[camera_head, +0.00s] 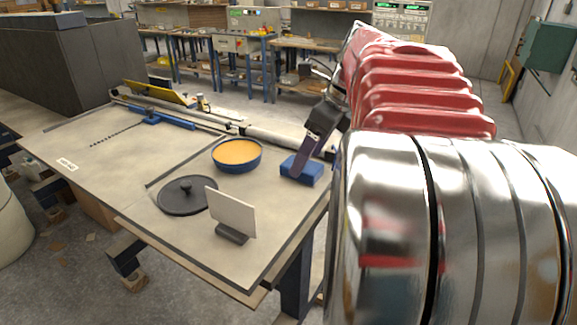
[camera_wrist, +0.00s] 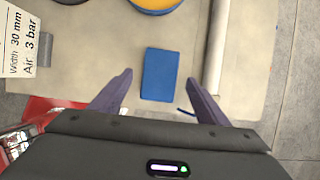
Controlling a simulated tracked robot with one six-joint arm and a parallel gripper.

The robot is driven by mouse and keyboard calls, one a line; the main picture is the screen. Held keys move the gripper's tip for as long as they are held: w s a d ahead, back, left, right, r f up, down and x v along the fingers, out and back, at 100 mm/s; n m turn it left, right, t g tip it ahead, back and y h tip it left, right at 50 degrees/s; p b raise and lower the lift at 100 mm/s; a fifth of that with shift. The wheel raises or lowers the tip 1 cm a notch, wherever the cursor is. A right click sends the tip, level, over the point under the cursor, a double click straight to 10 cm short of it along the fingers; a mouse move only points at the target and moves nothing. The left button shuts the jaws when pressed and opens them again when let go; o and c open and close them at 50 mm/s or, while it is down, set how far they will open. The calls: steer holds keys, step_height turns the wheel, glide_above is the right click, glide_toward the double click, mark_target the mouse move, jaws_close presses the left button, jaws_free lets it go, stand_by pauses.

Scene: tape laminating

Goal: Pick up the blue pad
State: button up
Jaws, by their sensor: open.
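The blue pad (camera_head: 303,171) is a small rectangular block lying on the worktable near its right edge. In the wrist view the pad (camera_wrist: 160,74) lies flat just beyond my fingertips, roughly centred between them. My gripper (camera_wrist: 158,78) is open, with its two dark purple fingers spread on either side and nothing between them. In the head view my gripper (camera_head: 300,172) points down at the pad, and one finger hides part of it. I cannot tell whether a finger touches the pad.
A blue bowl with orange contents (camera_head: 237,155) stands left of the pad. A dark round lid (camera_head: 187,195) and a white sign on a stand (camera_head: 231,213) are nearer the front. A pale roller (camera_wrist: 216,45) runs right of the pad. Bare table (camera_head: 110,155) lies at left.

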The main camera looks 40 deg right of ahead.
steer(key=shift+x, duration=1.25)
steer(key=shift+c, duration=0.5)
steer(key=c, duration=1)
step_height(320, 180, up, 10)
